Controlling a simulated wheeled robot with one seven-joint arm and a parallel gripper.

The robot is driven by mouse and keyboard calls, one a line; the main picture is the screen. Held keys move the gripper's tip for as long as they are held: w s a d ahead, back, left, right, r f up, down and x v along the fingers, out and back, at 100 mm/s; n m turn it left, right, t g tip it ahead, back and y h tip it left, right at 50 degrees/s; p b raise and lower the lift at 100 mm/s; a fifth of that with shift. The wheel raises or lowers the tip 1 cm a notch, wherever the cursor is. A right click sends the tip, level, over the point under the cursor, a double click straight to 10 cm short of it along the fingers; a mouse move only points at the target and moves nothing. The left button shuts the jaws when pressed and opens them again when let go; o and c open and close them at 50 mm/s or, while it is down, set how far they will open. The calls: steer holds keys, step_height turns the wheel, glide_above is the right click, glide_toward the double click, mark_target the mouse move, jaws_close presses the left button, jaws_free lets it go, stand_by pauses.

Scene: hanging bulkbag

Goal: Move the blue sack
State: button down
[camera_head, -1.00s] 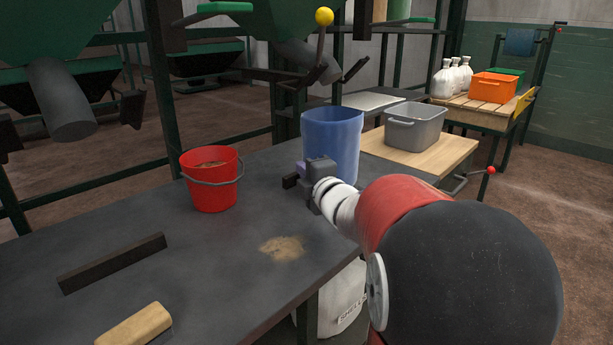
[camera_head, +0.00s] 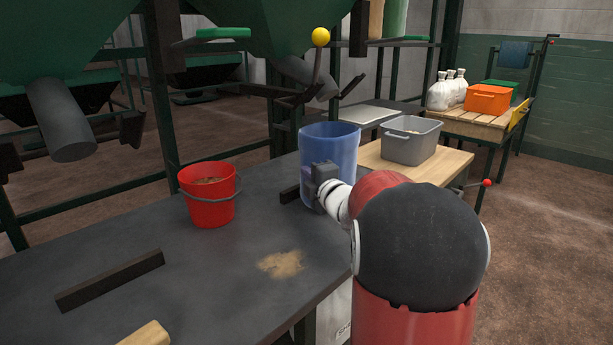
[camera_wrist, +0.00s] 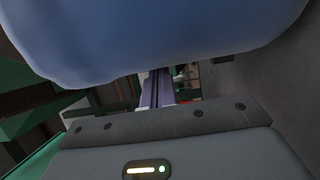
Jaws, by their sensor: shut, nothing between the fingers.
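The blue sack (camera_head: 333,145) stands upright as an open-topped translucent blue cylinder at the far right end of the dark worktop, below the hopper. It also fills the top of the wrist view (camera_wrist: 160,35), very near the camera. My gripper (camera_head: 291,194) is at the near side of the sack, low down, and its wrist hides part of the sack. In the wrist view the fingers (camera_wrist: 157,90) are together with nothing between them, and the sack's lower edge lies across them. I cannot tell whether they touch the sack.
A red bucket (camera_head: 208,193) stands left of the sack on the dark worktop (camera_head: 200,265). A dark bar (camera_head: 110,281) and spilled material (camera_head: 281,263) lie nearer. A grey bin (camera_head: 410,140) is on the wooden table at right. A yellow-knobbed lever (camera_head: 320,38) hangs above the sack.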

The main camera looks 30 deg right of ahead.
steer(key=w+d+p, duration=0.2)
steer(key=w+d, duration=0.2)
steer(key=d, duration=1.3)
steer(key=shift+d, duration=0.3)
steer(key=shift+f, duration=0.1)
